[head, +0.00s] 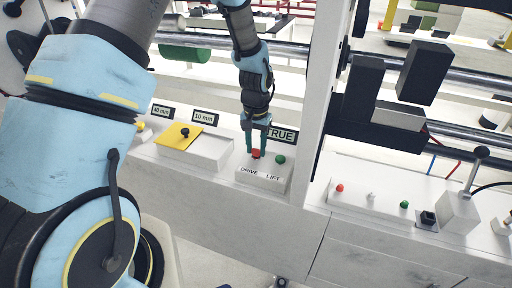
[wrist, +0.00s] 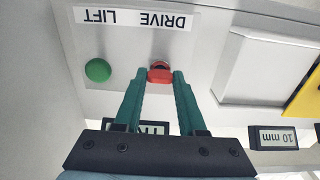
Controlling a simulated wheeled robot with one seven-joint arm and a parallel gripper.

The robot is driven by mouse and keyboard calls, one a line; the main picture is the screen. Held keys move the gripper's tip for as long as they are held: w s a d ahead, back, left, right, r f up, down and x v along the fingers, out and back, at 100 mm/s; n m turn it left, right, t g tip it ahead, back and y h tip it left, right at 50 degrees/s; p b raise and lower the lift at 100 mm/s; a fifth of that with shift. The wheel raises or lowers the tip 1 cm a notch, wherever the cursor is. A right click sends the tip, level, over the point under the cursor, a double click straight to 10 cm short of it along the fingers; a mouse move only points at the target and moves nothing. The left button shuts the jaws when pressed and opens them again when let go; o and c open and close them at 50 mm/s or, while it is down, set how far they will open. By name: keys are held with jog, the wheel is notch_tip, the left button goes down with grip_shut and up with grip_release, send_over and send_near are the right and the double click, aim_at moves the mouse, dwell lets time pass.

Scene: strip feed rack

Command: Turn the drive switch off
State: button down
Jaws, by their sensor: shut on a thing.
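The drive switch is a red knob (head: 256,154) above the DRIVE label on a white switch box (head: 262,181) in the head view. It also shows in the wrist view (wrist: 160,72), where its label reads upside down. My gripper (head: 256,150) points down at the box, and its two teal fingers (wrist: 159,78) are closed on the red knob, one on each side. The fingers hide part of the knob in the head view. A green knob (head: 280,160) above the LIFT label sits just to the right, clear of the fingers.
A yellow plate (head: 180,137) with a black knob lies left of the switch box. A sign reading TRUE (head: 281,135) stands behind it. A white post (head: 321,90) rises close on the right. A panel with small buttons (head: 371,197) and a lever (head: 474,170) lies farther right.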

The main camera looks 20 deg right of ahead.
dwell(0.4)
jog(key=shift+c, duration=2.4)
grip_release()
notch_tip(320, 180, up, 11)
jog(key=b, duration=0.1)
jog(key=shift+b, duration=0.35)
jog(key=shift+f, duration=0.1)
jog(key=w+a+r+n, duration=0.1)
jog(key=a+r+n, duration=0.1)
jog(key=a, duration=0.6)
jog(key=w+a+r+n, duration=0.1)
jog(key=a+n, duration=0.1)
jog(key=a, duration=0.7)
jog(key=s+a+n, duration=0.1)
jog(key=s+a, duration=0.2)
jog(key=a, duration=0.3)
jog(key=s+a+r+n+t, duration=0.1)
jog(key=s+a+n, duration=0.1)
jog(key=a, duration=0.5)
jog(key=shift+s+a+r+t, duration=0.25)
jog(key=shift+s+t, duration=0.05)
jog(key=shift+s, duration=0.35)
